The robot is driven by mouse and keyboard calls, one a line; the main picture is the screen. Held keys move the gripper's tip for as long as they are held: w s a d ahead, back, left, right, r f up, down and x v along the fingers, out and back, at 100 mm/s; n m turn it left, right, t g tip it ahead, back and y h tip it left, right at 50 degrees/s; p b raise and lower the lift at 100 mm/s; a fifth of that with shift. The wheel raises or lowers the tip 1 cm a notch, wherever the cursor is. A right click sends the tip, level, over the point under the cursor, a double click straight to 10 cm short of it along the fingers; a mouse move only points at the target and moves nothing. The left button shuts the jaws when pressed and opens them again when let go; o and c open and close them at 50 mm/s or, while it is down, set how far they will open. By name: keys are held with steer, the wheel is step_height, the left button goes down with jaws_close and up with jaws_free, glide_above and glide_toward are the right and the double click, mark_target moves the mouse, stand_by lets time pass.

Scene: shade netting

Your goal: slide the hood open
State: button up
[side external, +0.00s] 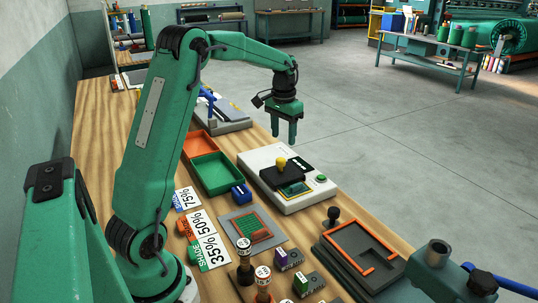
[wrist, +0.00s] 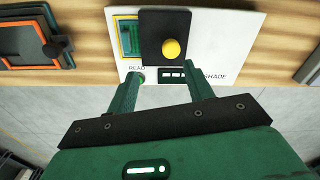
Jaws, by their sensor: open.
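The hood (side external: 271,178) is a dark flat plate with a round yellow knob (side external: 281,162) on top. It sits on a white reader (side external: 309,199) with a green button and a small display. In the wrist view the hood (wrist: 152,48) is at top centre, its yellow knob (wrist: 171,48) on its right part. A yellow-edged green patch (wrist: 128,38) shows beside the hood on its left; whether it continues under the hood is hidden. My gripper (side external: 285,144) is open and empty above the reader, apart from the knob. Its fingers (wrist: 164,82) point toward the reader's display side.
Shade cards, a grey plate with green netting (side external: 254,228), stamps and an orange-framed fixture (side external: 360,248) stand nearer the camera. The wooden bench ends right of the reader.

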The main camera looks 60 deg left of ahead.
mark_target(281, 159)
steer(key=shift+w+a+f, duration=0.2)
steer(key=shift+a+f, duration=0.35)
steer(key=shift+a, duration=0.05)
steer(key=shift+w+a+f, duration=0.15)
steer(key=shift+a+f, duration=0.35)
steer(key=shift+a, duration=0.1)
steer(key=shift+f, duration=3.9)
